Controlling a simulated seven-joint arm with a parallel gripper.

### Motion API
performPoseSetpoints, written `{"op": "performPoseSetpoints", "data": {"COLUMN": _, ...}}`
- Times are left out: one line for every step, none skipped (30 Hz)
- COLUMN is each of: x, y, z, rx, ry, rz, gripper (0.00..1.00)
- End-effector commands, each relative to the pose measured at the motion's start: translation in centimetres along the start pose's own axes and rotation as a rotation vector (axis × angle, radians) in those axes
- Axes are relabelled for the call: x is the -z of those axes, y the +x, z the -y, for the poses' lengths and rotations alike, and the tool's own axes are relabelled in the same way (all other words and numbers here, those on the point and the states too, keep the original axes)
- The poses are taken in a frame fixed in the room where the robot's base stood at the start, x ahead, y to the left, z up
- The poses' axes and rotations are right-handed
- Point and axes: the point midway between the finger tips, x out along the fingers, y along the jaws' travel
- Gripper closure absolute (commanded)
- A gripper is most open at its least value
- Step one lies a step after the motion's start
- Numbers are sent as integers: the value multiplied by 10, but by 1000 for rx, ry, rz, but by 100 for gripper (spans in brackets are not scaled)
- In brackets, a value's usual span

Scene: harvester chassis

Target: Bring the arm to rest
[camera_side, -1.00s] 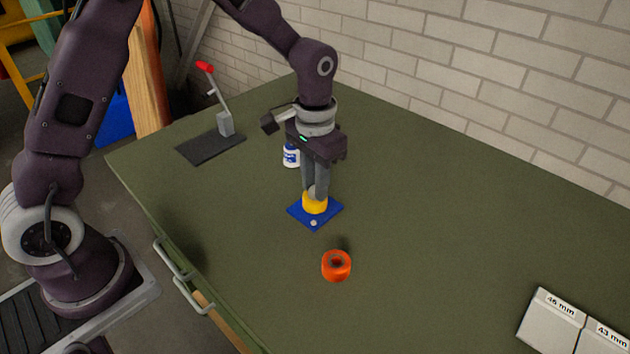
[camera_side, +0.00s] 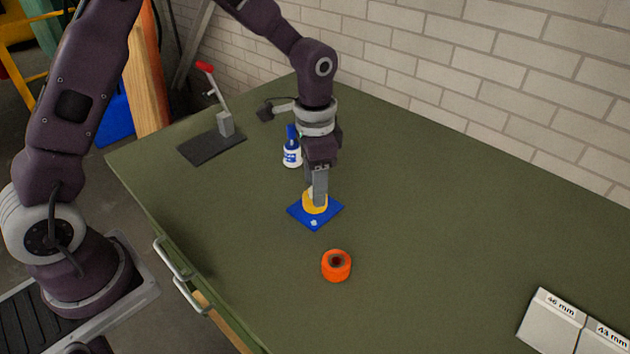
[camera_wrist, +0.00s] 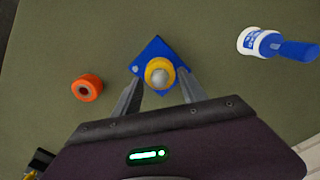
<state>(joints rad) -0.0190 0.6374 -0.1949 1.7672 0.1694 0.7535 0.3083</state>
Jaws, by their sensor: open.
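My gripper (camera_side: 320,200) points down over the blue square plate (camera_side: 331,214) on the green bench. A yellow ring (camera_side: 309,205) sits on this plate, partly hidden by a finger in the side view. In the wrist view, the yellow ring (camera_wrist: 150,69) surrounds a grey rounded post (camera_wrist: 156,78) on the blue plate (camera_wrist: 151,47). My open fingers (camera_wrist: 160,92) stand apart on either side, with a visible gap to the ring. Nothing is gripped.
An orange ring (camera_side: 336,266) lies on the bench in front. A blue-and-white bottle (camera_side: 292,155) stands close behind my gripper. A red-handled lever press (camera_side: 225,122) is at the back left. Labelled grey blocks (camera_side: 553,318) are at the lower right.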

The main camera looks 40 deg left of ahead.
Motion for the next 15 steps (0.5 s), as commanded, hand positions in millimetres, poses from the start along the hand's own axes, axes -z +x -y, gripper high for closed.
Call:
{"op": "performPoseSetpoints", "data": {"x": 0, "y": 0, "z": 0, "rx": 0, "ry": 0, "rz": 0, "gripper": 51}}
{"op": "performPoseSetpoints", "data": {"x": 0, "y": -1, "z": 0, "rx": 0, "ry": 0, "rz": 0, "gripper": 51}}
{"op": "performPoseSetpoints", "data": {"x": 0, "y": -3, "z": 0, "rx": 0, "ry": -1, "rz": -1, "gripper": 51}}
{"op": "performPoseSetpoints", "data": {"x": 0, "y": -7, "z": 0, "rx": 1, "ry": -1, "rz": -1, "gripper": 51}}
{"op": "performPoseSetpoints", "data": {"x": 1, "y": -12, "z": 0, "rx": 1, "ry": -1, "rz": -3, "gripper": 51}}
{"op": "performPoseSetpoints", "data": {"x": 1, "y": -20, "z": 0, "rx": 2, "ry": -1, "rz": -4, "gripper": 51}}
{"op": "performPoseSetpoints", "data": {"x": 1, "y": -27, "z": 0, "rx": 2, "ry": 0, "rz": -4, "gripper": 51}}
{"op": "performPoseSetpoints", "data": {"x": 1, "y": -34, "z": 0, "rx": 3, "ry": 0, "rz": -6, "gripper": 51}}
{"op": "performPoseSetpoints", "data": {"x": 1, "y": -42, "z": 0, "rx": 2, "ry": 0, "rz": -4, "gripper": 51}}
{"op": "performPoseSetpoints", "data": {"x": 1, "y": -48, "z": 0, "rx": 2, "ry": 0, "rz": -4, "gripper": 51}}
{"op": "performPoseSetpoints", "data": {"x": 1, "y": -54, "z": 0, "rx": 2, "ry": 0, "rz": -5, "gripper": 51}}
{"op": "performPoseSetpoints", "data": {"x": 1, "y": -59, "z": 0, "rx": 1, "ry": 0, "rz": -3, "gripper": 51}}
{"op": "performPoseSetpoints", "data": {"x": 1, "y": -63, "z": 0, "rx": 1, "ry": 0, "rz": -3, "gripper": 51}}
{"op": "performPoseSetpoints", "data": {"x": 0, "y": -67, "z": 0, "rx": 1, "ry": -1, "rz": -3, "gripper": 51}}
{"op": "performPoseSetpoints", "data": {"x": -2, "y": -74, "z": 0, "rx": 6, "ry": -5, "rz": -7, "gripper": 51}}
